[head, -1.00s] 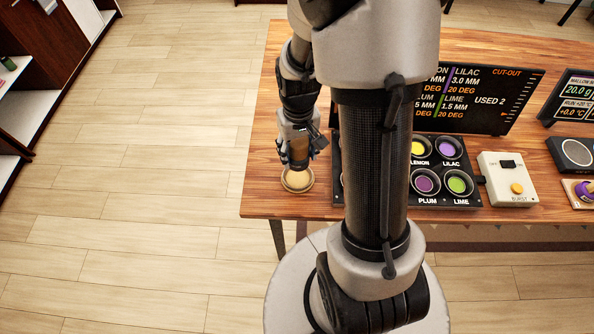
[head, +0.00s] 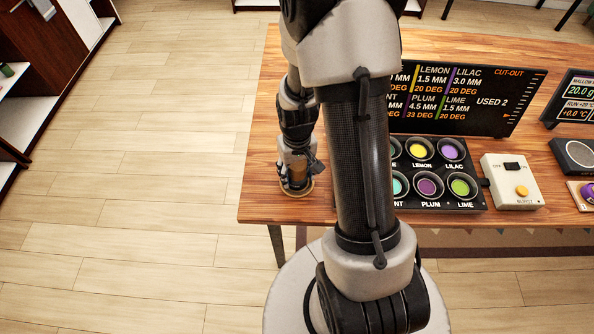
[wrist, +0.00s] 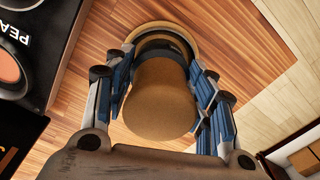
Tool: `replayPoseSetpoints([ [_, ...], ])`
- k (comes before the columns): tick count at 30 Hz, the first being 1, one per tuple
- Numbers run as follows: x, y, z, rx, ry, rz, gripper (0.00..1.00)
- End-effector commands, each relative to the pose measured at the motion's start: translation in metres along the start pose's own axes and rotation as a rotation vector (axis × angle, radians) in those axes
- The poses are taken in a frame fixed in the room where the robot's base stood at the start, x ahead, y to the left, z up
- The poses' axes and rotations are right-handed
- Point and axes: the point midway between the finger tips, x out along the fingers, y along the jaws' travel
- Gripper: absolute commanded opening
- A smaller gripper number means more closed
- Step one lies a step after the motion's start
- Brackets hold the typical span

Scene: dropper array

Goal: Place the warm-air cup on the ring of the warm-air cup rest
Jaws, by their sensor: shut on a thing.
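The warm-air cup is a tan, cork-like round body (wrist: 158,98) between the blue-padded fingers in the wrist view. My gripper (wrist: 160,85) is shut on its sides, and the cup also shows small in the head view (head: 297,177). The warm-air cup rest shows as a light tan ring (wrist: 166,25) with a dark inner part, just past the cup's far end. In the head view the ring (head: 297,193) lies on the wooden table near its front left corner, with the cup right above it or in it. I cannot tell whether they touch.
A black tray of coloured wells (head: 440,203) stands right of my arm on the wooden table (head: 262,150). Behind it is a black readout board (head: 460,95), and farther right a white BURST switch box (head: 512,182). The table's left and front edges are close to the cup rest.

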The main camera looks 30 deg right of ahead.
Motion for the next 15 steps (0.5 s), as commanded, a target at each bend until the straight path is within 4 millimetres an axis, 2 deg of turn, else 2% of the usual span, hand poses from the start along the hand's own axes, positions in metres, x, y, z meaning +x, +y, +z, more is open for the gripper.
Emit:
replayPoseSetpoints([
  [1, 0.0031, 0.0000, -0.0001, 0.000, 0.000, 0.000, 0.14],
  [2, 0.0022, 0.0000, 0.0001, 0.000, 0.000, 0.000, 0.53],
  [10, 0.0015, 0.0000, 0.0001, 0.000, 0.000, 0.000, 0.70],
  [15, 0.0015, 0.0000, 0.0001, 0.000, 0.000, 0.000, 0.71],
])
